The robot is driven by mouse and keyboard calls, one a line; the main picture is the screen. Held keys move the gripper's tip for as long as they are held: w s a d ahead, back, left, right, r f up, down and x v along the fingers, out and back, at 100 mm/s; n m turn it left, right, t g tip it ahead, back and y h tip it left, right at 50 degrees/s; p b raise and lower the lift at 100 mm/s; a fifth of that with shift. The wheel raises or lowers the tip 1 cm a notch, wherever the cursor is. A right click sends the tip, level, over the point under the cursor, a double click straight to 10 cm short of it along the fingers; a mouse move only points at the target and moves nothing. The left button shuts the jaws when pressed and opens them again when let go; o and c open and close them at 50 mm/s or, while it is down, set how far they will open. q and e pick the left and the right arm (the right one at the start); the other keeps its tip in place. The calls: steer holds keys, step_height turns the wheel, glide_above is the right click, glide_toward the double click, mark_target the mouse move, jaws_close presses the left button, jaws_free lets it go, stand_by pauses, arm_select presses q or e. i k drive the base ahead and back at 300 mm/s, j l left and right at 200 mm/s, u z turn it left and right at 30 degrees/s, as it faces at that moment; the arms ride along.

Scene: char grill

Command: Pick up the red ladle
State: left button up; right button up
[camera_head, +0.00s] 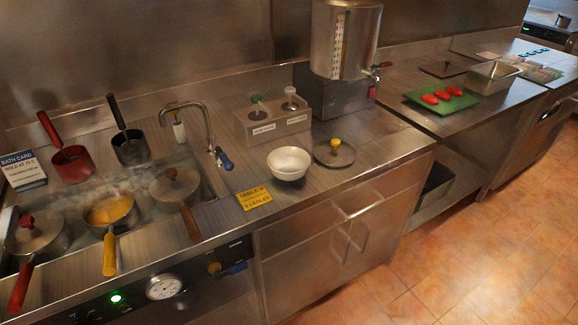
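The red ladle (72,164) is at the far left of the steel counter, behind the sunken pot well. It has a deep red cup, and its red handle slants up and to the left. Its cup is upright as far as I can tell. A black ladle (130,148) of the same shape stands just to its right, apart from it. Neither of my grippers shows in the head view, so nothing is seen touching the red ladle.
In front sit a lidded pot with a red handle (20,287), an open yellow-handled pot (110,212) and a lidded brown-handled pot (174,187). A blue-white card (24,170) stands left of the red ladle. A faucet (208,130) rises to the right.

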mark_target(42, 116)
steer(key=u, duration=1.35)
steer(key=i+j+u, duration=0.7)
steer(key=i+j, duration=0.1)
steer(key=j, duration=0.1)
